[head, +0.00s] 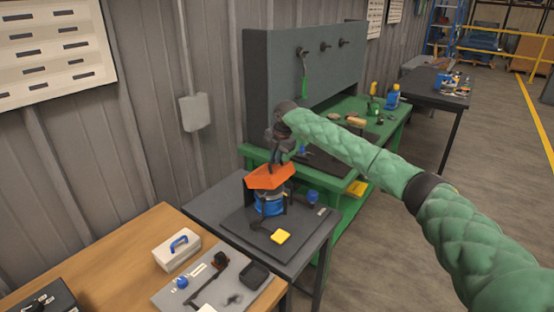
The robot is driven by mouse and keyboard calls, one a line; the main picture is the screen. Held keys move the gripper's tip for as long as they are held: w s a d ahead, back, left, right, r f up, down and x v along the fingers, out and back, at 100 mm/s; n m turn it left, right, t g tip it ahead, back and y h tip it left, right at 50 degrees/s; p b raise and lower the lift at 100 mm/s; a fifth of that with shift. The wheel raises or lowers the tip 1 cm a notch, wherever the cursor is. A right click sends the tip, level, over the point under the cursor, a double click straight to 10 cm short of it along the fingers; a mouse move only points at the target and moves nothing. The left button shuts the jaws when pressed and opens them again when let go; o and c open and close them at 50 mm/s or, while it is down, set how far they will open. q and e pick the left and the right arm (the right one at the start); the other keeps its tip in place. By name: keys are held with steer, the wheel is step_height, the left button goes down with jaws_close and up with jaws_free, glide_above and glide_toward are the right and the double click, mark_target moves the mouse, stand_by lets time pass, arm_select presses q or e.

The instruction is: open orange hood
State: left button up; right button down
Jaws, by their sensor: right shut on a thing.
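The orange hood (268,178) sits over a blue cylindrical rotor stand (268,203) on the dark table in the middle of the head view. The hood looks tilted, and the blue body shows beneath it. My right arm, in a green sleeve, reaches in from the right. My right gripper (273,158) is at the top of the orange hood and shut on it; its fingertips are partly hidden and small. My left gripper does not show.
A wooden table (115,262) with a white box (176,250) and a grey tray is at the lower left. A green workbench (345,185) with a tall back panel (310,65) stands behind.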

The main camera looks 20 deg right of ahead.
steer(key=shift+w+a+r+p, duration=0.45)
steer(key=shift+w+r, duration=0.1)
steer(key=shift+r, duration=0.15)
steer(key=shift+w+a+r, duration=0.15)
steer(key=shift+w, duration=0.05)
steer(key=shift+w+a+r, duration=0.65)
steer(key=shift+w+a, duration=0.05)
steer(key=shift+w, duration=0.2)
steer(key=shift+w+a+r+p, duration=0.25)
steer(key=shift+w+a, duration=0.15)
steer(key=shift+w, duration=0.1)
steer(key=shift+w+a+r+p, duration=0.1)
steer(key=shift+w+a+r, duration=0.2)
steer(key=shift+w, duration=0.2)
